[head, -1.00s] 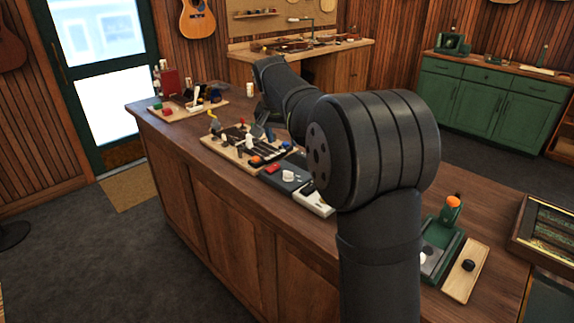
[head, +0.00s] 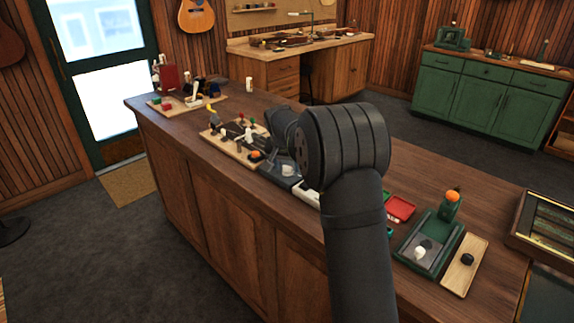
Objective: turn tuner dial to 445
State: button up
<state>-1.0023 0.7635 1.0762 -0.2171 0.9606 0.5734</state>
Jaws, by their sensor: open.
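A dark grey box with a pale round dial (head: 288,170), which looks like the tuner, lies on the wooden counter just left of my arm's large joint. The dial's markings are too small to read. My gripper (head: 269,164) is small and dark, partly hidden by my own arm, and points down over the left part of the box. It is open. I cannot tell whether it touches the box; the dial is not between its fingers.
A wooden board (head: 226,143) with several coloured levers and knobs stands just left of the box. A white device (head: 308,194) lies to its right, partly behind my arm. Farther right are a red tray (head: 400,208) and a green device (head: 428,245). The counter's back edge is clear.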

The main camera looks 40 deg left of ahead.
jog(key=c, duration=1)
jog(key=shift+n, duration=0.6)
jog(key=o, duration=1)
jog(key=v, duration=1.7)
jog(key=shift+d, duration=0.35)
